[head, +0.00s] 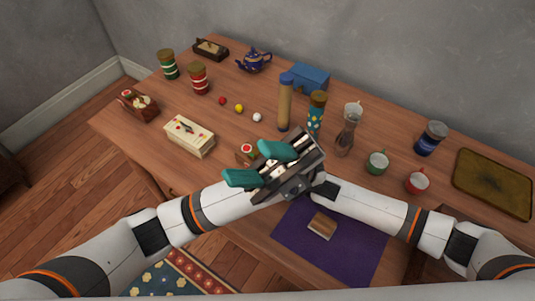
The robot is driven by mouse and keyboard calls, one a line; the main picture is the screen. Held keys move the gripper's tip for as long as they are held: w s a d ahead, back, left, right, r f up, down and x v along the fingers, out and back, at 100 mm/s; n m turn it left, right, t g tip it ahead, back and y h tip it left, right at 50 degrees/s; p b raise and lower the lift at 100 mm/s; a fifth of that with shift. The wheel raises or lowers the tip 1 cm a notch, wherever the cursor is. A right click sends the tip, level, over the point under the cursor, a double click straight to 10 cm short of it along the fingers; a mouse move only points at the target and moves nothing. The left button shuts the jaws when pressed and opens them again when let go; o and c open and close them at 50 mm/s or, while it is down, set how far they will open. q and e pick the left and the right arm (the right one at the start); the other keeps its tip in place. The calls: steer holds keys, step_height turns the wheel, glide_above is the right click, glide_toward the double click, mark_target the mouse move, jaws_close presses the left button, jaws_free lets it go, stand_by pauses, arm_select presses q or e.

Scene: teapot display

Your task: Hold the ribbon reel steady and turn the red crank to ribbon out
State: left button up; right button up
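A small wooden stand (138,103) with a pale rounded part and red pieces sits at the table's left end; it may be the reel with its crank, but it is too small to be sure. My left gripper (259,164) is over the table's front middle, its two teal fingertips apart with nothing seen held between them. It is well to the right of the stand. A small box with a red and white top (246,149) shows partly behind the fingers. My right arm reaches in from the right to the same spot; its fingers cannot be made out there.
A cream patterned box (190,136) stands between the stand and my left gripper. Red (199,79) and green (168,65) striped jars stand behind. A tall tan bottle (285,105), a glass vase (346,136) and cups are beyond the gripper. A purple mat (292,241) lies in front.

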arm_select(q)
steer(key=s+d+f+n+t+h, duration=0.25)
steer(key=f+n+h, duration=0.25)
steer(key=n+h, duration=0.35)
steer(key=s+d+f+n+t+h, duration=0.1)
steer(key=d+f+n+h, duration=0.3)
steer(key=n+h, duration=0.5)
steer(key=w+f+n+t+h, duration=0.3)
steer(key=w+f+t, duration=0.4)
steer(key=f+t, duration=0.1)
steer(key=w+a+f+n+t+y, duration=0.1)
steer(key=w+a+n+t, duration=0.1)
steer(key=w+t, duration=0.5)
steer(key=w+a+n+t+y, duration=0.1)
steer(key=w+a+n+t, duration=0.15)
steer(key=w, duration=0.95)
steer(key=shift+h, duration=0.25)
step_height(320, 180, down, 12)
steer(key=shift+s+f, duration=0.1)
steer(key=shift+s, duration=0.05)
jaws_close()
